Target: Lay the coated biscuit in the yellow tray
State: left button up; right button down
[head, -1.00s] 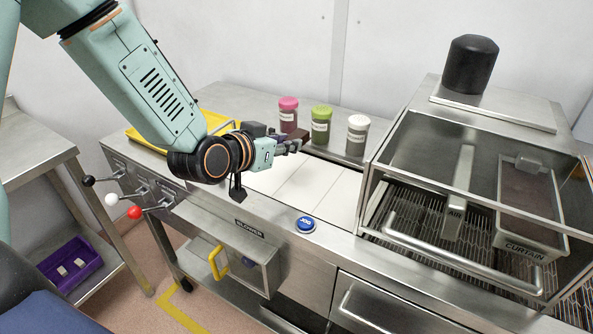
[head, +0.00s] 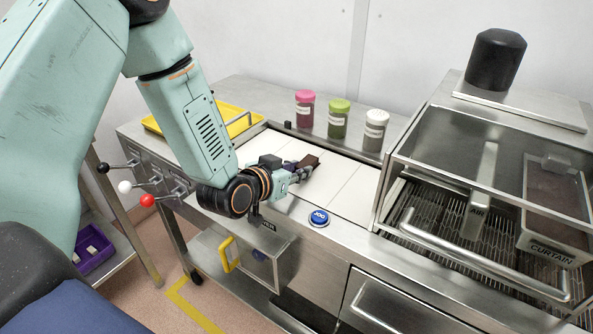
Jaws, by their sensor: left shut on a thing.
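The coated biscuit (head: 308,160) is a small dark brown block at the tips of my left gripper (head: 303,170). The gripper is shut on it and holds it over the white belt panels; I cannot tell the exact height above them. The yellow tray (head: 236,125) lies at the back left of the steel counter, to the left of the gripper and biscuit. My left forearm hides the middle of the tray. My right gripper is not in view.
Pink-, green- and white-lidded jars (head: 339,118) stand behind the belt (head: 345,190). The clear-sided coating machine (head: 480,190) stands to the right. A blue JOG button (head: 319,217) is on the front edge. Levers (head: 147,200) stick out at the left. A purple bin (head: 95,250) sits lower left.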

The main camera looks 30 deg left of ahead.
pick_arm(q)
jog(key=shift+w+d+f, duration=0.1)
jog(key=shift+d+f, duration=0.05)
jog(key=shift+d, duration=0.1)
jog(key=o, duration=0.8)
jog(key=shift+a, duration=0.2)
jog(key=shift+c, duration=0.2)
jog(key=shift+d, duration=0.2)
jog(key=shift+r, duration=0.35)
jog(key=p+v, duration=0.2)
jog(key=v, duration=0.5)
jog(key=shift+a, duration=0.15)
jog(key=shift+p+v, duration=1.05)
jog(key=shift+v, duration=1)
jog(key=shift+s, duration=0.45)
